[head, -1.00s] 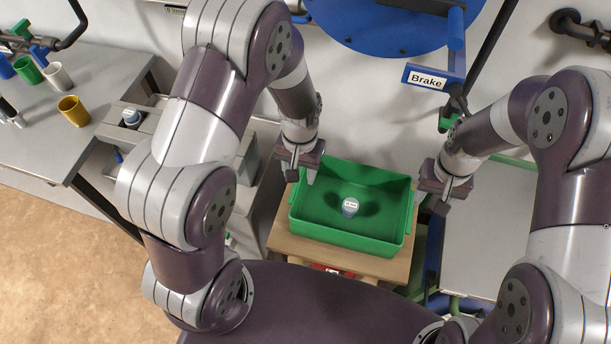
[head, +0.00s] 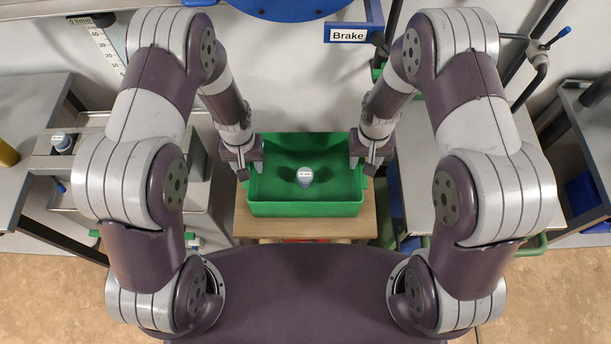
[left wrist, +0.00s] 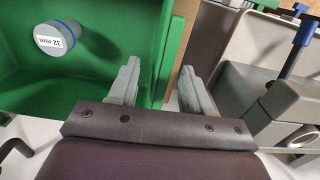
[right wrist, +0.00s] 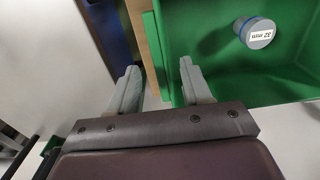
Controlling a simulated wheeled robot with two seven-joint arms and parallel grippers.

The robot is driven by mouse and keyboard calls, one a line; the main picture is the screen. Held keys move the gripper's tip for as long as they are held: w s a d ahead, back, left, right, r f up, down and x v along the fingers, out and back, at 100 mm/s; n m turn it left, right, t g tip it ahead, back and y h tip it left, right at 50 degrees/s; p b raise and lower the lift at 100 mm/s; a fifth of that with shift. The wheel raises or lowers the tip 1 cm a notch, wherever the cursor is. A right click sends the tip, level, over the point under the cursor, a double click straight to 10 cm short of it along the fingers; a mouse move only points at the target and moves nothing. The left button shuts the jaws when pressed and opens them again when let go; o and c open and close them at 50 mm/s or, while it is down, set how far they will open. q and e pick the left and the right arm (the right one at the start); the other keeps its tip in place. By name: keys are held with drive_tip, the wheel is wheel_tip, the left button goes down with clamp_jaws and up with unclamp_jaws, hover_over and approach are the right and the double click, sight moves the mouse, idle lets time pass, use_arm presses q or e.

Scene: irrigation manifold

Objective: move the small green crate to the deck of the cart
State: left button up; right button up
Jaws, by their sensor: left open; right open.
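The green crate (head: 305,209) stands upright on a wooden-topped stand (head: 345,228) in the middle of the head view. A small capped fitting marked 32 mm (head: 305,177) stands inside it; it also shows in the left wrist view (left wrist: 54,38) and the right wrist view (right wrist: 257,33). My left gripper (head: 251,170) is open at the crate's left side, with the side wall (left wrist: 163,60) between its fingers. My right gripper (head: 367,168) is open at the right side, with that wall (right wrist: 158,45) between its fingers. Contact cannot be told. I cannot identify the cart's deck.
A grey surface (head: 425,140) lies right of the crate, partly behind my right arm. A blue reel (head: 290,8) and Brake sign (head: 348,35) are behind.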

use_arm(q)
wheel_tip(320, 180, down, 3)
drive_tip(key=shift+a+r, duration=0.1)
drive_tip(key=shift+r, duration=0.1)
use_arm(e)
wheel_tip(320, 180, down, 2)
drive_tip(key=shift+a+f, duration=0.1)
drive_tip(key=shift+f, duration=0.1)
use_arm(q)
drive_tip(key=shift+f, duration=0.45)
use_arm(e)
drive_tip(key=shift+f, duration=0.5)
use_arm(q)
clamp_jaws()
use_arm(e)
clamp_jaws()
